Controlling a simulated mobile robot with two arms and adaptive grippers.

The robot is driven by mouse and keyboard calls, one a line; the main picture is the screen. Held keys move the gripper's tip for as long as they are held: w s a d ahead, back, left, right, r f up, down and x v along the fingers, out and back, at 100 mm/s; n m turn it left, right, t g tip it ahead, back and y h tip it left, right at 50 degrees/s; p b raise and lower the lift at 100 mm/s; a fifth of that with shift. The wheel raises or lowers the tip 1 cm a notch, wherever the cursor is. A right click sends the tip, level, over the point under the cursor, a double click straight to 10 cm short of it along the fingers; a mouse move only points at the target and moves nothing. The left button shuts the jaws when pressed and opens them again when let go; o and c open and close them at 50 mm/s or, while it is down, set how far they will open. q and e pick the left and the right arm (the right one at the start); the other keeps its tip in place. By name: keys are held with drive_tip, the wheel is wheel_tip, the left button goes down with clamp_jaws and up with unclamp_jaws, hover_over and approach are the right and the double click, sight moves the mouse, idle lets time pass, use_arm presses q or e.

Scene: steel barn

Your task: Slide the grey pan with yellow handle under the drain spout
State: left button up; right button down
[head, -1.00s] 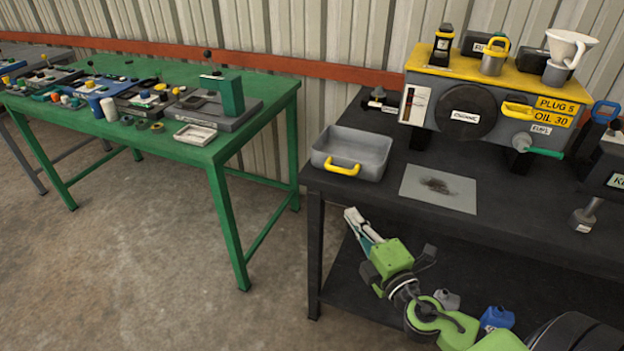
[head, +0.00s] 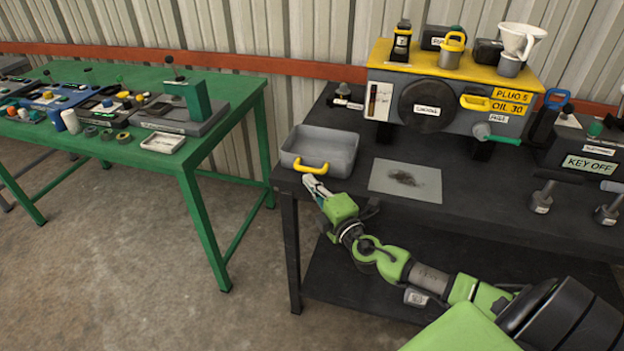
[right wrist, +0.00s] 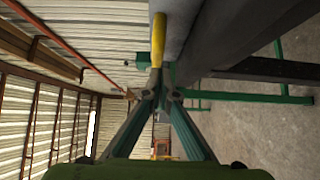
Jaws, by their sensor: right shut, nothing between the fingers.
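The grey pan (head: 330,147) sits at the left end of the black bench, with its yellow handle (head: 312,166) on the near side. My right gripper (head: 308,181) is shut and empty, just below and in front of the handle in the head view. In the right wrist view the handle (right wrist: 158,45) shows just beyond my closed fingertips (right wrist: 162,92); I cannot tell whether they touch it. The drain spout (head: 484,137), with a green lever, is low on the front right of the grey and yellow engine box (head: 455,92). My left gripper is not in view.
A stained grey mat (head: 405,180) lies on the black bench (head: 470,195) right of the pan. A KEY OFF box (head: 590,160) and T-handled tools (head: 543,195) stand at the right. A green table (head: 140,150) with parts is at the left.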

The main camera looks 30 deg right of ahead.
sight(315, 164)
drive_tip(key=shift+w+d, duration=0.2)
drive_tip(key=shift+d, duration=0.05)
drive_tip(key=w+d+b, duration=0.3)
drive_tip(key=w+d, duration=0.1)
drive_tip(key=shift+d+f+b, duration=0.2)
drive_tip(key=shift+d+b, duration=0.05)
drive_tip(key=shift+b, duration=0.1)
drive_tip(key=shift+w+d+r, duration=0.2)
drive_tip(key=shift+d, duration=0.1)
drive_tip(key=shift+s, duration=0.1)
